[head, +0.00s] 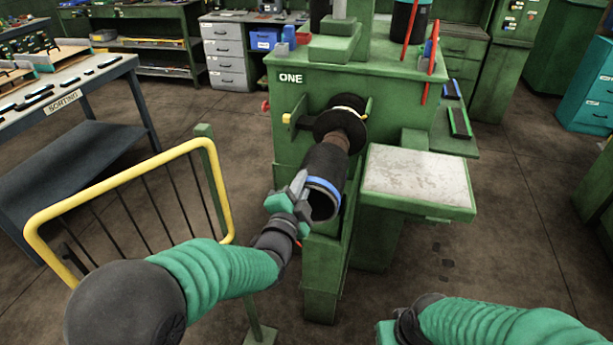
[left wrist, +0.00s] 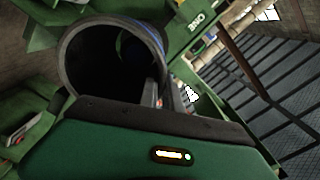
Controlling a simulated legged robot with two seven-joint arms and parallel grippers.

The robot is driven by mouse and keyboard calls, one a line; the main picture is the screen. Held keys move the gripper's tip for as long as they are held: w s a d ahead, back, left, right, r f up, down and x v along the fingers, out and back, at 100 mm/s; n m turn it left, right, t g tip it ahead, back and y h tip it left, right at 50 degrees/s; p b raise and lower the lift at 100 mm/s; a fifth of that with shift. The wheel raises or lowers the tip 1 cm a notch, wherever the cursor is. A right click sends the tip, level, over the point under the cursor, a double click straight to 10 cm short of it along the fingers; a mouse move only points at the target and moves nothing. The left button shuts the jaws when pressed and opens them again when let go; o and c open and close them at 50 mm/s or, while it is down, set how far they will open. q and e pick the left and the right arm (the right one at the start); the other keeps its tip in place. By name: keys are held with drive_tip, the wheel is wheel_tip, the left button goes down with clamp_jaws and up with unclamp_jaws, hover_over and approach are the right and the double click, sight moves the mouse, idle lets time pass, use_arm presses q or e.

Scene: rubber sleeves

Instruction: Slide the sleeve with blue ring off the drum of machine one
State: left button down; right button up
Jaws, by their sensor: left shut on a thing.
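The black sleeve (head: 327,163) has a blue ring (head: 325,186) near its front end. It points toward me from machine one (head: 290,90), with a stretch of brown drum (head: 337,142) bare between it and the black flange (head: 327,121). Its front mouth is open and dark inside. My left gripper (head: 299,187) is shut on the sleeve's left wall near the front end. The left wrist view shows the sleeve's round mouth (left wrist: 68,60) close up, just beyond the gripper body. My right gripper is at the bottom edge of the head view, its fingers not visible.
A green side table with a pale top (head: 415,178) stands right of the sleeve. A yellow-railed guard (head: 125,180) stands left of it, near my left arm. A sorting table (head: 70,85) is further left. The floor at front right is clear.

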use_arm(q)
drive_tip(key=v, duration=1.3)
drive_tip(key=shift+s+r, duration=0.2)
idle(0.3)
drive_tip(key=shift+a, duration=0.1)
drive_tip(key=s+g+p, duration=0.1)
drive_tip(key=p, duration=0.2)
drive_tip(key=s+r+g+y+p, duration=0.1)
drive_tip(key=g+p, duration=0.1)
drive_tip(key=p, duration=0.1)
drive_tip(key=s+a+r+g+p, duration=0.1)
drive_tip(key=g+p, duration=0.1)
drive_tip(key=p, duration=0.1)
drive_tip(key=shift+s+y, duration=0.15)
drive_tip(key=shift+y, duration=0.15)
idle(0.9)
